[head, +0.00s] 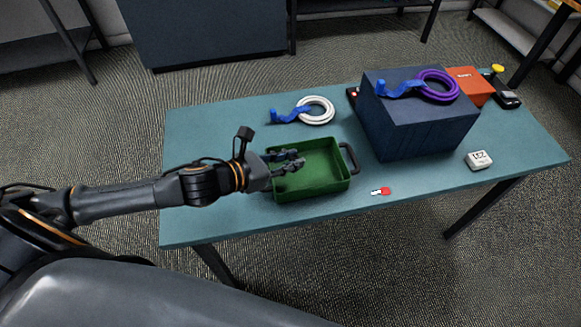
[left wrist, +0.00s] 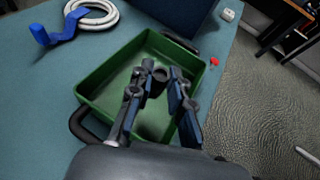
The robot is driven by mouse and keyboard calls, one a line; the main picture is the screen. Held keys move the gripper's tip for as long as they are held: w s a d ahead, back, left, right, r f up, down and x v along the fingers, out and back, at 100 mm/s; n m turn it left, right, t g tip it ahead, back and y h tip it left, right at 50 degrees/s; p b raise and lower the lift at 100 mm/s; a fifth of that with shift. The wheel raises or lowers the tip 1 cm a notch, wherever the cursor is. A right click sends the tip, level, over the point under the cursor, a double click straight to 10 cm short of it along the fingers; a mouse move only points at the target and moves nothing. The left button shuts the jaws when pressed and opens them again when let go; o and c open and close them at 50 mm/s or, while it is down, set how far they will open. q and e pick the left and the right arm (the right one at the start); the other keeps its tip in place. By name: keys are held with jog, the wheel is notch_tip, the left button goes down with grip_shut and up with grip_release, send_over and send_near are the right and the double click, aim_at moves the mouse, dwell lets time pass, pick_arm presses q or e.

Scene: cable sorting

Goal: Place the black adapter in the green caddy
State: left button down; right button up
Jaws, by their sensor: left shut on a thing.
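The green caddy (head: 322,178) stands on the table near its front edge, with dark handles at its ends. It also fills the middle of the left wrist view (left wrist: 108,82), where its floor looks bare. My left gripper (head: 294,160) reaches over the caddy's left part. In the left wrist view its two fingers (left wrist: 160,82) are closed around a small dark thing, apparently the black adapter (left wrist: 159,80), held over the caddy. The fingers hide most of it, and I cannot tell its gap to the caddy floor. My right gripper is out of view.
A white coiled cable (head: 317,110) with a blue clip lies behind the caddy. A navy box (head: 420,128) carries a purple cable (head: 439,85). An orange box (head: 471,87) stands behind it. A red-and-white stick (head: 381,191) and white block (head: 478,160) lie right. The table's left end is clear.

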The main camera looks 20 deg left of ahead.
pick_arm(q)
jog(key=shift+w+a+f, duration=0.2)
jog(key=shift+w+f, duration=0.65)
jog(key=shift+f, duration=1.7)
jog(key=shift+f, duration=0.15)
jog(key=c, duration=1.3)
grip_release()
jog(key=shift+o, duration=0.2)
